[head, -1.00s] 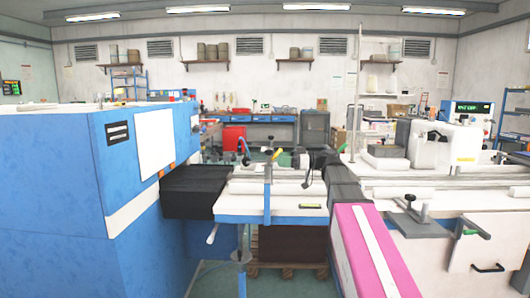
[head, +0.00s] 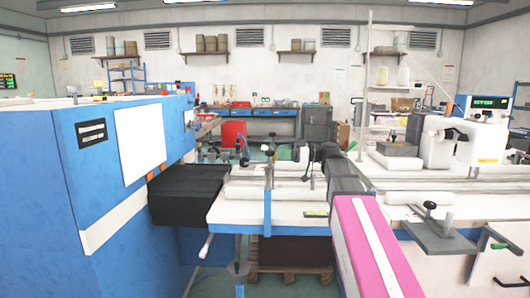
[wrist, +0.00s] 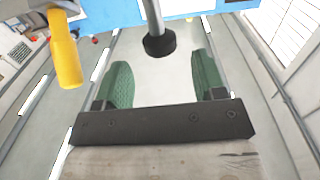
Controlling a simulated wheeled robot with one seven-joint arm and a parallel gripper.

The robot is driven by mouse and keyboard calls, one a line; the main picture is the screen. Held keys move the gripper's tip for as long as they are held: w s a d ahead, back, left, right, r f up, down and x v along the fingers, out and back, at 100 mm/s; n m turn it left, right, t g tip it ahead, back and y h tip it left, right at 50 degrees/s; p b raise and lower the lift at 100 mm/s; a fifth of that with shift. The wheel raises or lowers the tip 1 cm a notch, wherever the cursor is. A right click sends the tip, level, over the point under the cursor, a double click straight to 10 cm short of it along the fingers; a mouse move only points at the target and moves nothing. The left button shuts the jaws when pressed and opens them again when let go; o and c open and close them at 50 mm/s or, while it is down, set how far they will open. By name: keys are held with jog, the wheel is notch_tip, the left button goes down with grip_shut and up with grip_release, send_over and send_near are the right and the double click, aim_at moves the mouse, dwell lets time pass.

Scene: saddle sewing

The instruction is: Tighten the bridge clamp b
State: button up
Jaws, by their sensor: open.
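My gripper (wrist: 163,82) is open in the wrist view, with a green ridged pad on each side and a dark crossbar behind. A grey rod with a black round end (wrist: 160,45) shows between and beyond the pads; I cannot tell whether it lies within their grip. A yellow handle (wrist: 66,50) is at the upper left, apart from the pads. In the head view, a clamp with a blue upright bar (head: 267,207) and a dark top stands at the white table's front. No label shows which clamp is b. My arm's end is beside it to the right, its fingers too small to make out.
The white work table (head: 225,212) has pale rolls and rails on it. A large blue cabinet (head: 75,200) fills the left, with a black block (head: 185,197) beside it. A white sewing machine (head: 470,140) and another clamp-like fixture (head: 440,232) are at the right.

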aim_at(270, 158)
jog(key=shift+w+a, duration=0.15)
jog(key=shift+a, duration=1.65)
jog(key=shift+w+a, duration=0.15)
jog(key=shift+a, duration=1.6)
jog(key=c, duration=0.9)
